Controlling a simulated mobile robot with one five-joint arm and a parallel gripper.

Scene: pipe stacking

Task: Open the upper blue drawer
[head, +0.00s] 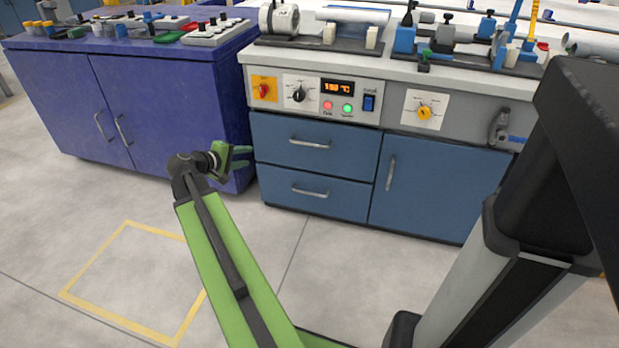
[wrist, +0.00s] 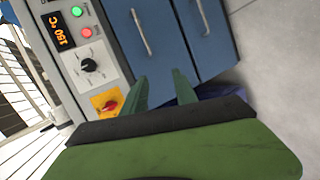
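The upper blue drawer (head: 348,150) sits below the control panel of the grey-topped workbench. It looks shut, and its silver bar handle (head: 310,143) runs sideways. In the wrist view, turned on its side, the upper drawer (wrist: 168,45) and its handle (wrist: 141,32) lie ahead of my fingers. My gripper (head: 243,157) is open and empty, near the left edge of the drawer front in the head view. The wrist view shows both green fingers (wrist: 159,78) apart, with nothing between them. They are clear of the handle.
A lower blue drawer (head: 345,203) with its own handle is directly below, and a blue door (head: 425,185) is to the right. The control panel (head: 315,95) with knobs is above. A purple cabinet (head: 165,110) stands at left. The floor in front is clear.

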